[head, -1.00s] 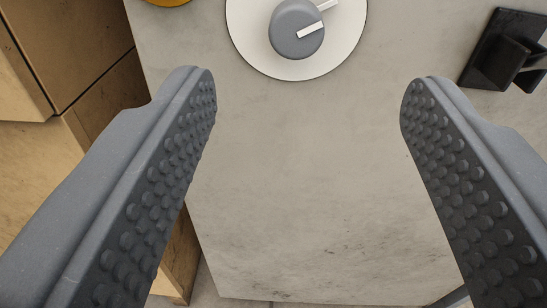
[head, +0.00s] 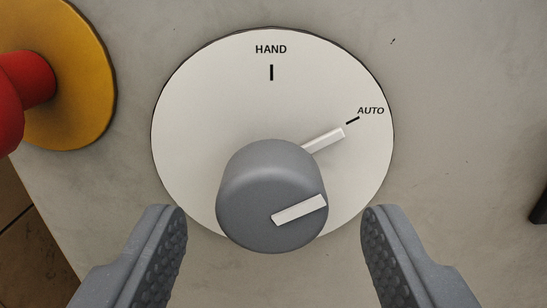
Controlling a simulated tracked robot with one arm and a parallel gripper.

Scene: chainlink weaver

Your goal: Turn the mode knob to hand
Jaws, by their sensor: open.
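The mode knob (head: 260,185) is a grey round knob with white pointer bars. It stands on a white round dial plate (head: 205,95) on a grey panel. Its pointer (head: 325,140) aims to the upper right, at the AUTO mark (head: 371,111). The HAND mark (head: 271,49) with its black tick is at the top of the plate. My gripper (head: 274,220) is open and empty. One finger is to the left of the knob and one to the right, with a visible gap on each side.
A red button (head: 25,82) on a yellow round plate (head: 85,60) is at the left, near the dial. A dark part (head: 540,205) shows at the right edge. The panel above and right of the dial is bare.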

